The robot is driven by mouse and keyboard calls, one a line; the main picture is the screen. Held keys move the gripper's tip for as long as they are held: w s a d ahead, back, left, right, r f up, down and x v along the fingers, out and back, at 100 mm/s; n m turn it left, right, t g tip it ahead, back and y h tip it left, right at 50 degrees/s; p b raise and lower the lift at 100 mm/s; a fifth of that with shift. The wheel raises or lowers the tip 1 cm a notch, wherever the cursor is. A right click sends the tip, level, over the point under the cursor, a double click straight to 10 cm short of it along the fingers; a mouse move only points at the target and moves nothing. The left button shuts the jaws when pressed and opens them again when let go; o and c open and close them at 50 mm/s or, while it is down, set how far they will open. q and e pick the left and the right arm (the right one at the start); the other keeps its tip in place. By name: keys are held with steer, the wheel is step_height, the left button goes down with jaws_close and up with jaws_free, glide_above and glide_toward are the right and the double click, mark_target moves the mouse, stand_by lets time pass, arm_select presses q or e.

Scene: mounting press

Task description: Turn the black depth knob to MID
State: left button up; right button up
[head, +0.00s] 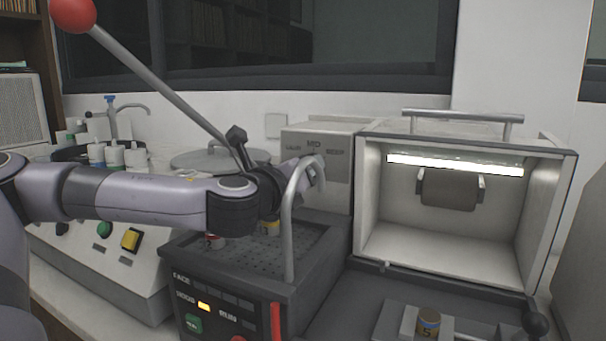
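My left gripper (308,172) reaches in from the left to the front of this plate. The black knob is not clearly visible; the gripper and a curved metal handle (289,225) cover that area. I cannot tell where the knob points, or whether the fingers touch it. My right gripper is out of view.
A long lever with a red ball (73,14) slants down behind my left wrist. The perforated press deck (265,255) lies below the arm. An open lit cabinet (450,242) stands to the right. Bottles (134,155) stand at the left.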

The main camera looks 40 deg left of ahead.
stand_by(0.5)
arm_select(q)
steer(key=o, duration=1.1)
steer(key=shift+s, duration=0.1)
steer(key=b+v, duration=0.1)
steer(key=v, duration=0.1)
steer(key=b+v, duration=0.2)
steer(key=v, duration=0.1)
steer(key=shift+f, duration=0.25)
steer(key=shift+s+d+r+b, duration=0.15)
steer(key=shift+s+b, duration=0.3)
steer(key=shift+b, duration=0.2)
steer(key=shift+s+d+r+b, duration=0.1)
steer(key=shift+s+d+b, duration=0.05)
steer(key=shift+s+b, duration=0.4)
